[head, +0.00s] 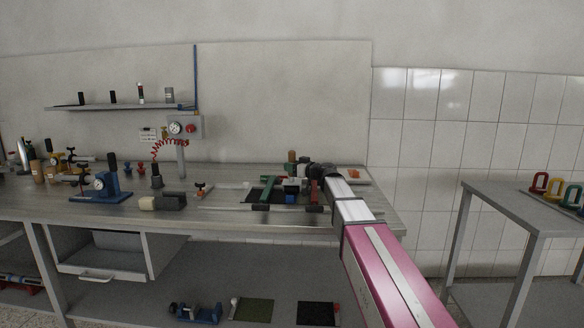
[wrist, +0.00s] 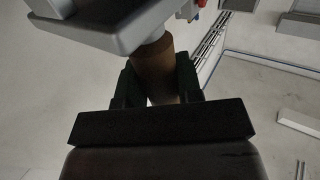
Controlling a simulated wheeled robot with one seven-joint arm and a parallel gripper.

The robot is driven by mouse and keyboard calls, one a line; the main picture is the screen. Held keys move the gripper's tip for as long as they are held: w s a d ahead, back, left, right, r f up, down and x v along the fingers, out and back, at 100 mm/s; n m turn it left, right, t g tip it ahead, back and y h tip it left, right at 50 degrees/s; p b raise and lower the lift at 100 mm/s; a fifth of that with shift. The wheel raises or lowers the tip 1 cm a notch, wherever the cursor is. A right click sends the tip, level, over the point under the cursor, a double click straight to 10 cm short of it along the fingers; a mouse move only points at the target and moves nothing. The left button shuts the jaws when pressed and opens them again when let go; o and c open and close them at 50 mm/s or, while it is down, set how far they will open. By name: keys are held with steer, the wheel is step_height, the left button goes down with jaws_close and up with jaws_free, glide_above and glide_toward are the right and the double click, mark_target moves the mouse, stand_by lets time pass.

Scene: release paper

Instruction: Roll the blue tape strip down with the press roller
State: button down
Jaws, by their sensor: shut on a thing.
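In the wrist view, my gripper (wrist: 156,84) is shut on a brown cylindrical handle (wrist: 155,68), with a dark green finger on each side. The handle joins a grey block-like part (wrist: 115,28) at the upper left; I take this to be the press roller, but its roller is not clear. In the head view, my arm reaches to the right part of the workbench, and the gripper there is small and partly hidden. A small blue piece (head: 291,199) lies below it between a green bar (head: 268,190) and a red bar (head: 314,191). I cannot tell whether it is the tape strip.
The grey workbench (head: 230,210) holds a blue gauge stand (head: 100,188) and a grey-and-cream block (head: 163,201) at left. A gauge post (head: 181,150) stands at the back. A side table (head: 500,207) with coloured shackle-like pieces (head: 556,187) is at right.

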mark_target(291, 152)
steer(key=shift+s, duration=0.15)
steer(key=shift+s+f, duration=0.1)
steer(key=shift+s, duration=1.1)
steer(key=shift+s+a, duration=0.1)
steer(key=shift+s, duration=0.55)
steer(key=shift+r, duration=3.55)
